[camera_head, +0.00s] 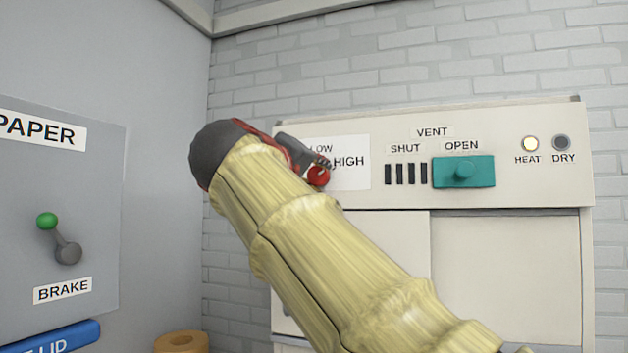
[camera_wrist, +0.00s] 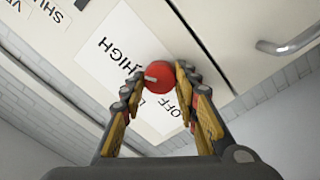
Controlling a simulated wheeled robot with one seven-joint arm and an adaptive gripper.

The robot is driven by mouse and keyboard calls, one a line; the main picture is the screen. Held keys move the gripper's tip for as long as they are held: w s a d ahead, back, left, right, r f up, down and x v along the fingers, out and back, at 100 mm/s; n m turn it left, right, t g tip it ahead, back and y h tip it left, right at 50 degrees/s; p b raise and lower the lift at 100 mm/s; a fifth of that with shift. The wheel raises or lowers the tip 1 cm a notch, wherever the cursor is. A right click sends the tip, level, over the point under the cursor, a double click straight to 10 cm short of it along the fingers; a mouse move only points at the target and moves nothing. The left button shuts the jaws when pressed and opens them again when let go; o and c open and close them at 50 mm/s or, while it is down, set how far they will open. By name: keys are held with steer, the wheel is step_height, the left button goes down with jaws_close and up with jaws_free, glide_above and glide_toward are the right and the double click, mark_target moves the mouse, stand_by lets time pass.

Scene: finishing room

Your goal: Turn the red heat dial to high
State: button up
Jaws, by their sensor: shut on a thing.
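The red heat dial (camera_wrist: 160,80) sits on a white label plate (camera_wrist: 105,45) on the cabinet panel. Its pale pointer mark faces left in the wrist view, between the HIGH label and a label partly hidden by a finger. OFF shows between my fingers. My gripper (camera_wrist: 159,75) is shut on the dial, one finger on each side. In the head view the dial (camera_head: 319,177) shows just past the end of my arm, with LOW above it and HIGH to its right; my forearm hides the rest of the plate.
Right of the dial are a teal vent slider (camera_head: 464,172) at OPEN, a lit HEAT lamp (camera_head: 530,144) and an unlit DRY lamp (camera_head: 562,142). A brake lever with a green knob (camera_head: 47,220) is on the left. A metal handle (camera_wrist: 290,42) shows below the panel.

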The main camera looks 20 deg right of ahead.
steer(key=shift+w+f, duration=0.1)
steer(key=shift+f, duration=0.1)
steer(key=o, duration=1.2)
steer(key=shift+r, duration=0.1)
steer(key=shift+c, duration=0.2)
steer(key=shift+a, duration=0.1)
steer(key=v, duration=1.2)
